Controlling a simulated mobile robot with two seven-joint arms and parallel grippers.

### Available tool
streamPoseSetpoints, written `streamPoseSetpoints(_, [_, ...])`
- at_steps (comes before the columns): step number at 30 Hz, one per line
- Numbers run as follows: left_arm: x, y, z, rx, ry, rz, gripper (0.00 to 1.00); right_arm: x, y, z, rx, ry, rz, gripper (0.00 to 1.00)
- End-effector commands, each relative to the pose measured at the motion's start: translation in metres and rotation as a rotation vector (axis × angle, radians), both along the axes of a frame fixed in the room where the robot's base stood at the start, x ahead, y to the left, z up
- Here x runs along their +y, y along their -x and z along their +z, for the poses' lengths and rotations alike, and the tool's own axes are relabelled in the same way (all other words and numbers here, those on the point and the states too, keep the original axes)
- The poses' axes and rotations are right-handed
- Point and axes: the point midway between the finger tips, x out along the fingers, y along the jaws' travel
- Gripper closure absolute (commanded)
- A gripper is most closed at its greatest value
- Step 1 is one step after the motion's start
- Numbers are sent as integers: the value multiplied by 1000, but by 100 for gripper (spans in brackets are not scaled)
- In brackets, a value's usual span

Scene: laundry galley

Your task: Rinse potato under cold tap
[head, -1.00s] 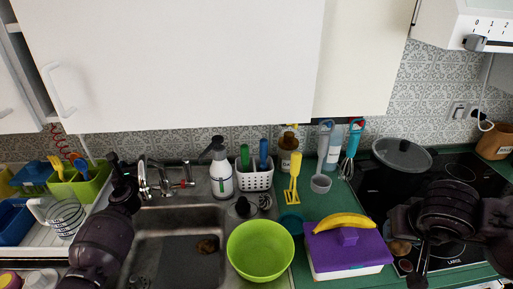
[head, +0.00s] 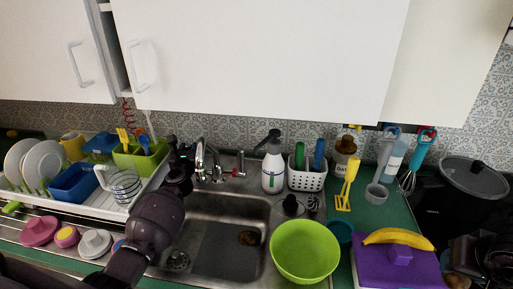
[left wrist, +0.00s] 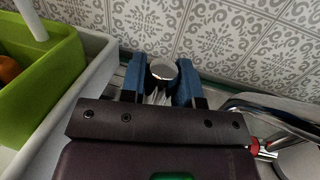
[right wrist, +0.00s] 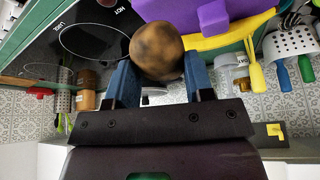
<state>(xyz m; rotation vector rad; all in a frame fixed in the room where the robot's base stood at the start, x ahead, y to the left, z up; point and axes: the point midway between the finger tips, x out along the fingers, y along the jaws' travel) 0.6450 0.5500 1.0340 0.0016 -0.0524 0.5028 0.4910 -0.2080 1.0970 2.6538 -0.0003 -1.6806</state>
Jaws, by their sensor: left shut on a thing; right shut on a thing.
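A brown potato (right wrist: 157,50) with dark patches is between the blue fingertips of my right gripper (right wrist: 158,82), which is shut on it. This potato (head: 458,281) also shows at the lower right of the head view, beside the purple box. My left gripper (head: 186,152) is just left of the chrome tap (head: 201,160) behind the sink. In the left wrist view its blue fingers (left wrist: 162,88) are shut on a round chrome tap part (left wrist: 162,71). I cannot see any running water.
A green bowl (head: 305,252) stands at the sink's right edge. A banana (head: 398,237) lies on the purple-lidded box (head: 376,268). A spray bottle (head: 272,168) and white utensil holder (head: 307,179) stand behind. A dish rack (head: 95,200) is left; a pot (head: 474,178) is right.

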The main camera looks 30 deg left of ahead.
Motion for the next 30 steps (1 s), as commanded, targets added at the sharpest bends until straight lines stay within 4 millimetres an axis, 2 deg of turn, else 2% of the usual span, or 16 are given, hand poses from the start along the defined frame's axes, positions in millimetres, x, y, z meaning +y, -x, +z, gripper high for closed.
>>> streamPoseSetpoints(1, [-1,0,-3,-18,-2,0,100,0,0,-10,0,0,0,79])
streamPoseSetpoints(13, [-3,8,-2,-109,-34,-1,100,0,0,-54,14,0,0,79])
streamPoseSetpoints(18, [-3,10,0,-126,-40,-1,100,0,0,-61,17,0,0,79])
streamPoseSetpoints(28, [-3,11,1,-128,-42,-1,100,0,0,-60,17,0,0,79])
streamPoseSetpoints(29, [-3,11,1,-128,-42,0,68,0,0,-60,17,0,0,79])
streamPoseSetpoints(30, [-3,11,1,-128,-42,0,61,0,0,-60,17,0,0,79])
